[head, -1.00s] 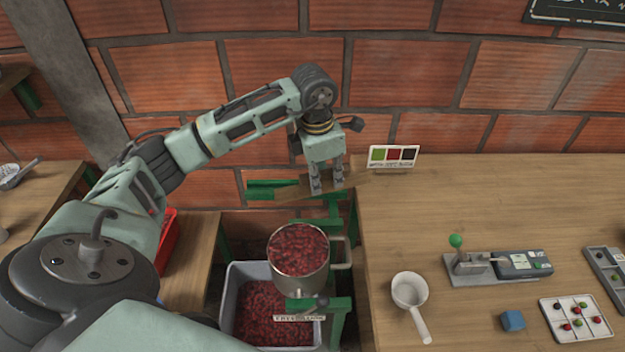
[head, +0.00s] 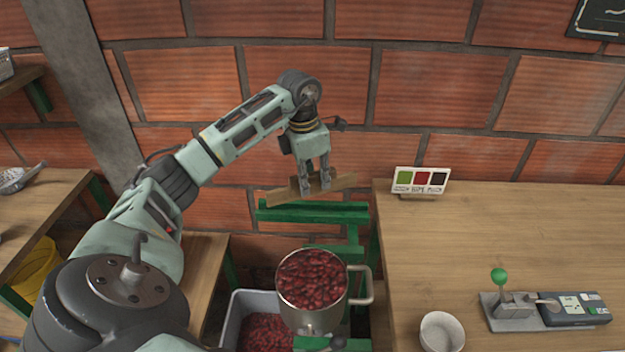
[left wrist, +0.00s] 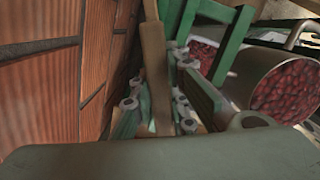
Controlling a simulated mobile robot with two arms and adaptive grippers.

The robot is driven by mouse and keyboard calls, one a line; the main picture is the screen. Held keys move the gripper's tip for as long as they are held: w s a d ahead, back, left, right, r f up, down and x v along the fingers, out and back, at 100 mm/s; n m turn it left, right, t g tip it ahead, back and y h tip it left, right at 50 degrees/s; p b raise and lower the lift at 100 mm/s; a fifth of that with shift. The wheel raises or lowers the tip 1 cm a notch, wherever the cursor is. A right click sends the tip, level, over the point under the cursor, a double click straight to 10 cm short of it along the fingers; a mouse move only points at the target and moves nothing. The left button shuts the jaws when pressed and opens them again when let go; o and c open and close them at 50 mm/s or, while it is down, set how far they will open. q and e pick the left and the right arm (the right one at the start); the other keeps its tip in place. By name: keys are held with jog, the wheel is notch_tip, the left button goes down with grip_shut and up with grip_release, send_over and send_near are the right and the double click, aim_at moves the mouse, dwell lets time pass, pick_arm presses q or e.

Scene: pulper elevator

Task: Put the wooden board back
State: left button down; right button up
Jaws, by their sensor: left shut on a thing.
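My left gripper (head: 316,188) is shut on the wooden board (head: 281,194), a narrow light-brown plank. The gripper points down, and the board sticks out to both sides of its fingers, slightly tilted with its right end higher. The board is just above the green frame (head: 312,211) by the brick wall; whether they touch I cannot tell. In the left wrist view the board (left wrist: 154,62) runs up between the fingers (left wrist: 160,105), with green bars beside it. My right gripper is not in view.
A metal pot of red cherries (head: 312,282) stands in front of the green frame, above a grey bin (head: 237,315). The wooden table (head: 480,235) on the right holds a colour card (head: 420,181), a white cup (head: 441,331) and a device with a green knob (head: 499,276).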

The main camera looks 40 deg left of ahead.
aim_at(313, 195)
pick_arm(q)
jog(key=shift+f, duration=0.2)
notch_tip(313, 195, down, 3)
jog(key=b, duration=0.3)
jog(key=shift+f, duration=0.35)
jog(key=shift+r, duration=0.15)
jog(key=shift+f+b, duration=0.3)
jog(key=shift+f, duration=0.1)
jog(key=c, duration=1.7)
grip_release()
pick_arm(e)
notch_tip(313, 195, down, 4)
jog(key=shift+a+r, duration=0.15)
